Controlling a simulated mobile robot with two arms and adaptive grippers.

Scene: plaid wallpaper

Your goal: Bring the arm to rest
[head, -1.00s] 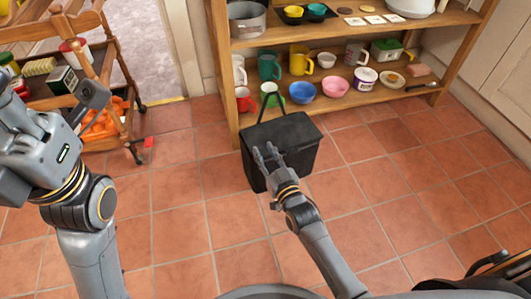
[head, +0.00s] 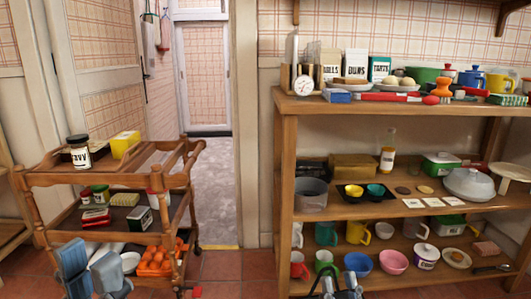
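My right gripper (head: 340,284) shows at the bottom edge, in front of the lower shelf's mugs and bowls. Its fingers are apart, with nothing seen between them; the rest of it is cut off.
A wooden trolley (head: 40,181) with jars, boxes and oranges stands at the left. A wooden shelf unit (head: 285,175) full of crockery and tins fills the right. A doorway with grey floor (head: 213,180) lies between. Red tiles (head: 222,266) show below.

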